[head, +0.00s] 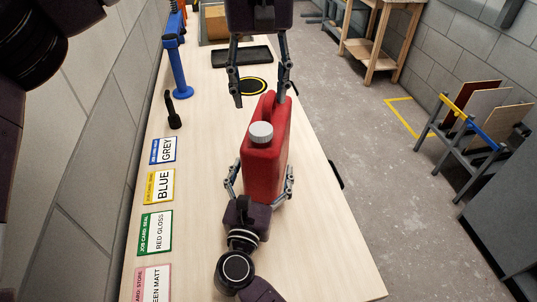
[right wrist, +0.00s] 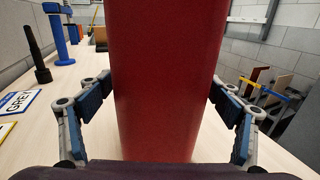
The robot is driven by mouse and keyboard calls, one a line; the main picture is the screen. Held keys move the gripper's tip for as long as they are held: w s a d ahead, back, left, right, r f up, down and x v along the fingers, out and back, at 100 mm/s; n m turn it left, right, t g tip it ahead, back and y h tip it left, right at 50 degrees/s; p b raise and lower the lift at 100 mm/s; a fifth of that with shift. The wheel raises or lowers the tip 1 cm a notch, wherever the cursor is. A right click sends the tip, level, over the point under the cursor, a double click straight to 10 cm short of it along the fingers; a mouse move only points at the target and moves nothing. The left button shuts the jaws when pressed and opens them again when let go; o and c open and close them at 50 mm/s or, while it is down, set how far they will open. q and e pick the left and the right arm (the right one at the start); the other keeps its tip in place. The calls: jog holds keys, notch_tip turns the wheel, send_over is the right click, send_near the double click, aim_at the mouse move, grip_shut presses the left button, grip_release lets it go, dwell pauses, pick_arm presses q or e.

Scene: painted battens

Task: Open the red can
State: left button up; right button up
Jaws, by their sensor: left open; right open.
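The red can (head: 262,165) stands upright on the pale workbench, with its grey cap (head: 261,133) on its top at the near side. My right gripper (head: 261,172) is open, low at the can's near end, with one finger on each side of it. In the right wrist view the red can (right wrist: 165,75) fills the middle between the spread fingers; a gap shows on the left, and contact on the right is unclear. My left gripper (head: 260,101) is open and points down over the can's far end, beyond the cap. Its right finger is close to the can's top; I cannot tell if they touch.
Job cards, including a grey one (head: 163,150) and a red gloss one (head: 155,233), lie along the bench's left side. A black upright tool (head: 173,112), a blue stand (head: 178,68), a yellow-ringed black disc (head: 250,85) and a black tray (head: 241,57) are farther back. The right front bench is clear.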

aim_at(261, 128)
jog(key=shift+w+d, duration=0.2)
jog(key=shift+w, duration=0.6)
jog(key=shift+c, duration=0.4)
jog(key=c, duration=1.8)
pick_arm(q)
jog(key=shift+m, duration=0.4)
pick_arm(e)
grip_shut()
pick_arm(q)
jog(key=m, duration=0.4)
jog(key=shift+s+d, duration=0.1)
jog(key=shift+d, duration=0.05)
jog(key=m, duration=0.4)
jog(key=shift+f, duration=4)
jog(key=shift+c, duration=0.3)
